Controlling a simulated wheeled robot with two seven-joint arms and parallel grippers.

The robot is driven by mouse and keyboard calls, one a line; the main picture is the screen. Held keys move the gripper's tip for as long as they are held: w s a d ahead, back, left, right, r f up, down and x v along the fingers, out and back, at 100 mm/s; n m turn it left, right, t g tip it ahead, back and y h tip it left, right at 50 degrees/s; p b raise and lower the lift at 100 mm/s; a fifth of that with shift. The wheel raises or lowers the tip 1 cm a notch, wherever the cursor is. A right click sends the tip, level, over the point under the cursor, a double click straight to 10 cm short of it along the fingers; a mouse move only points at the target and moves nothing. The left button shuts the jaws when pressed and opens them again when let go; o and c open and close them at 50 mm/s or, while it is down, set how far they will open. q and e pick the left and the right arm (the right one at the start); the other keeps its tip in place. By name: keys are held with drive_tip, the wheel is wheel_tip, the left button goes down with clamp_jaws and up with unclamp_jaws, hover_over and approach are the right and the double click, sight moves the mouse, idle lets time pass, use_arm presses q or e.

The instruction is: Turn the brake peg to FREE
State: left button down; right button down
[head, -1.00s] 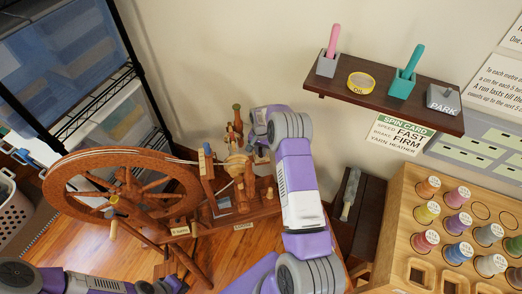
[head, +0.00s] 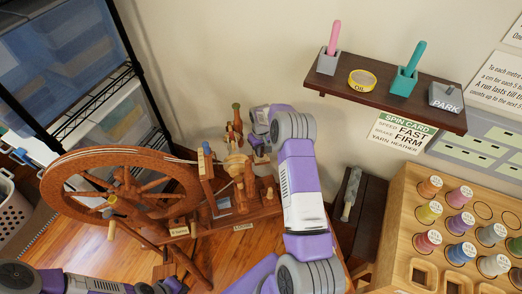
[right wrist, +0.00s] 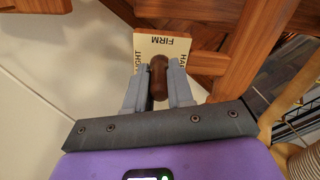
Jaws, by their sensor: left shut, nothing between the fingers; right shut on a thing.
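A brown wooden peg (right wrist: 159,80) stands between the fingers of my right gripper (right wrist: 159,72), which is shut on it. A cream card (right wrist: 148,42) behind the peg reads FIRM, with partly covered words at both sides. I cannot tell whether this peg is the brake peg, and no FREE mark is readable. In the head view the spinning wheel (head: 112,205) stands at left centre.
Two small labels (head: 180,231) are on the wheel's bench. A wall shelf (head: 385,98) holds two grey and teal holders, a yellow OIL tin and a PARK block. A spool rack (head: 405,215) stands at right, a wire shelf (head: 95,100) at left. A spin card (head: 402,133) reads FAST, FIRM.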

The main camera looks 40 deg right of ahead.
drive_tip(key=shift+n, duration=0.8)
drive_tip(key=c, duration=1)
unclamp_jaws()
wheel_tip(320, 180, up, 8)
drive_tip(key=shift+f+p, duration=0.15)
drive_tip(key=shift+p, duration=1)
